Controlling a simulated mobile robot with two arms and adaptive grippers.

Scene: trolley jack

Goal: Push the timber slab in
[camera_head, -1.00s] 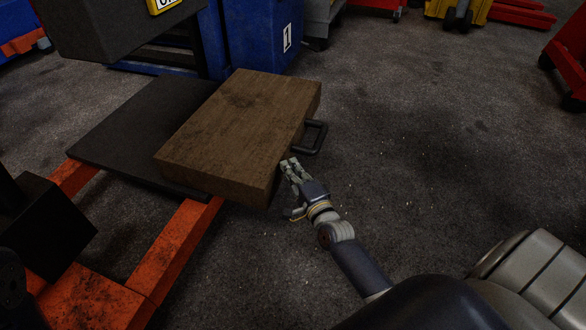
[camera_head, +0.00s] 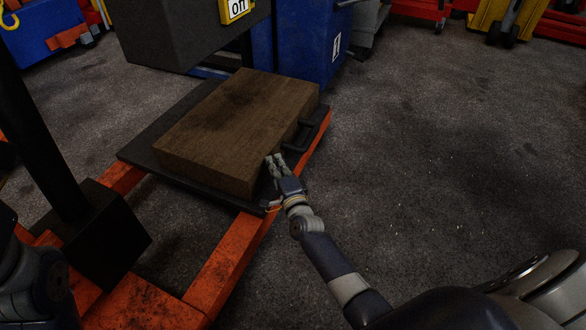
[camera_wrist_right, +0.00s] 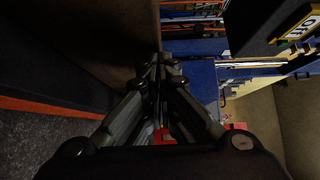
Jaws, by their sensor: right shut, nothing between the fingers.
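The timber slab (camera_head: 235,125) is a thick brown block lying flat on the black plate (camera_head: 140,153) of the orange jack (camera_head: 232,262). It lies mostly over the plate, with bare plate showing along its left side. A dark handle (camera_head: 308,137) is on the slab's right side. My right gripper (camera_head: 273,161) is shut and empty, with its fingertips against or very close to the slab's near right side; exact contact is unclear. In the right wrist view the closed fingers (camera_wrist_right: 160,72) point toward the slab's dark brown face (camera_wrist_right: 95,35). My left gripper is not in view.
A dark grey box with a yellow "Off" label (camera_head: 235,9) overhangs behind the slab. A blue cabinet (camera_head: 310,45) stands behind it. A black block (camera_head: 105,235) sits on the jack at left. The floor at right is clear.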

